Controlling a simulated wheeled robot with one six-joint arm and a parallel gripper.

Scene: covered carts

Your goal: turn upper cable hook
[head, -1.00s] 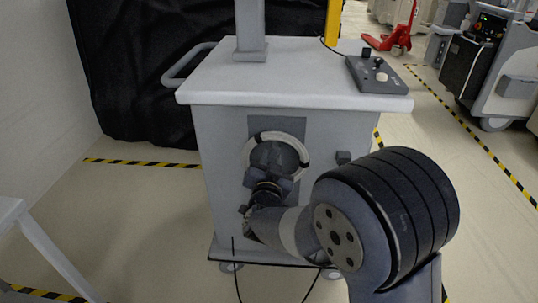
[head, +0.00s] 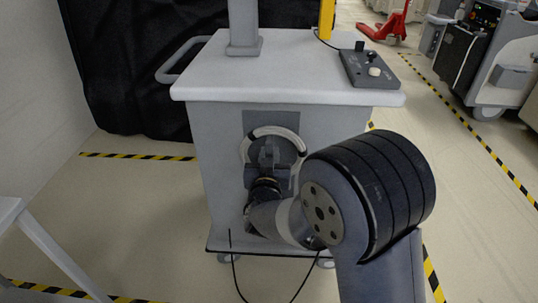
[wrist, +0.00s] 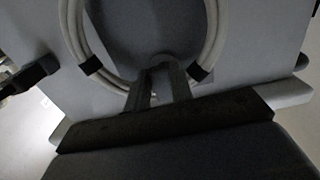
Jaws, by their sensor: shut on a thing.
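The grey cart (head: 222,170) has a coiled pale cable (head: 262,131) with black bands on its front panel. In the wrist view the coil (wrist: 75,35) loops around the spot where my gripper reaches. My gripper (wrist: 160,68) is shut on a small grey piece there, which I take to be the upper cable hook (wrist: 163,59). Little of the hook shows between the fingertips, and its turn angle cannot be told. In the head view my gripper (head: 268,150) is in front of the coil's middle and hides the hook.
A control box (head: 368,68) and a grey post (head: 243,25) stand on the cart top. A dark connector (wrist: 35,75) sticks out at the left in the wrist view. Thin black cables (head: 236,275) hang below. A white table (head: 45,245) is at the left.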

